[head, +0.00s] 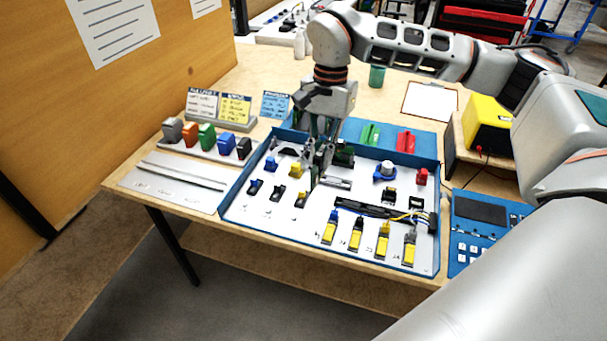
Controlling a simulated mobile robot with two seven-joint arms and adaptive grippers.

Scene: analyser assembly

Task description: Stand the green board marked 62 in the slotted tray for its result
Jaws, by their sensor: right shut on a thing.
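My right gripper (318,154) reaches down over the blue-walled white work panel (285,218), shut on a thin dark green piece that looks like the green board. The fingers hide most of it, and no number is readable. Another dark green part (344,153) is just right of the fingers; I cannot tell whether it is separate. My left gripper is out of view.
Coloured blocks (206,136) and cards (235,107) stand at the left. A rail plate (172,182) lies in front of them. Yellow-fronted parts (356,234) and wires fill the panel's front right. A green cup (376,76), clipboard (430,101) and yellow instrument (488,125) are behind and right.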

